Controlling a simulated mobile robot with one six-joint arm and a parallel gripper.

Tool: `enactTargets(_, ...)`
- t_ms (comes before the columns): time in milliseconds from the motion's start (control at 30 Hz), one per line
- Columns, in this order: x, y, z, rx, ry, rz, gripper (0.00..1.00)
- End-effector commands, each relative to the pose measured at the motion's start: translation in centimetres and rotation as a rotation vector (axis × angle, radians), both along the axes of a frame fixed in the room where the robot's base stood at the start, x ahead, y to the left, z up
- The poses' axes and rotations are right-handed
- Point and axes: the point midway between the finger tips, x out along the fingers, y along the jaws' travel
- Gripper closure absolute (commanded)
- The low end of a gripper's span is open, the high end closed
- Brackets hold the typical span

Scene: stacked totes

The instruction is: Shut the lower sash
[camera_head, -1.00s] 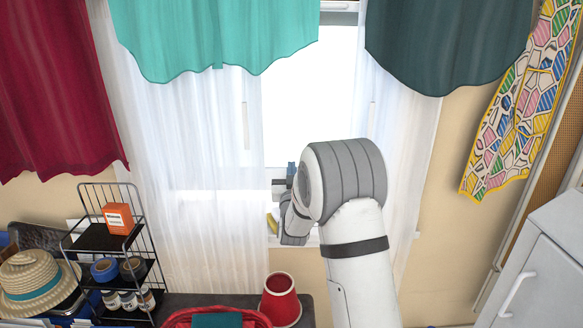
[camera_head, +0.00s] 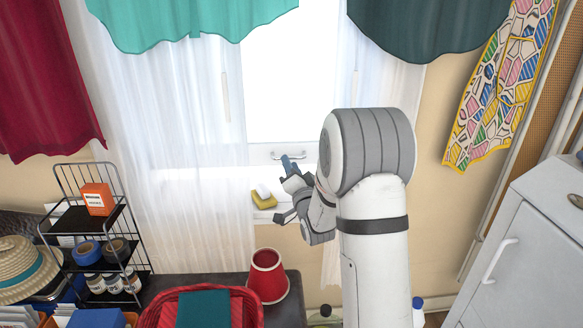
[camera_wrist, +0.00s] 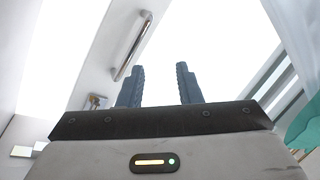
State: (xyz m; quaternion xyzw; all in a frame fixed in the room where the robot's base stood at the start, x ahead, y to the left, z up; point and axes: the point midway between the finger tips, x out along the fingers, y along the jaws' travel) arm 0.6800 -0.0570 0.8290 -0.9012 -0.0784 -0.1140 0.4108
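The lower sash (camera_head: 255,154) is a white frame around a bright pane, with a metal bar handle (camera_head: 290,155) on its bottom rail. A bright gap shows between that rail and the white sill (camera_head: 262,214), so the sash stands raised. My gripper (camera_head: 287,160) is in front of the rail, close to the handle, and its fingers overlap the handle in the head view. In the wrist view, my gripper (camera_wrist: 160,68) has its two blue-grey fingers apart with nothing between them. The handle (camera_wrist: 132,45) lies left of the fingers there, on the white rail (camera_wrist: 110,60).
A yellow sponge (camera_head: 263,201) lies on the sill just left of my gripper. Sheer curtains hang at both sides. A red pot (camera_head: 267,277), a red basket (camera_head: 245,312) and a wire rack (camera_head: 90,245) stand below. A grey cabinet (camera_head: 520,260) is at right.

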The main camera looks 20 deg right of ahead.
Motion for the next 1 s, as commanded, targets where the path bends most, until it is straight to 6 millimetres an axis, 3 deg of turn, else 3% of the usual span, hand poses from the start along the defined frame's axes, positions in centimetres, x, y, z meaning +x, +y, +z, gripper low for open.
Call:
enactTargets(300,-1.5,-2.7,-2.5,0.479,0.130,0.234,0.68)
enactTargets(533,-1.9,-3.2,-3.1,0.617,0.180,0.290,0.68)
enactTargets(1000,4.3,-1.9,-2.1,0.623,0.181,0.293,0.68)
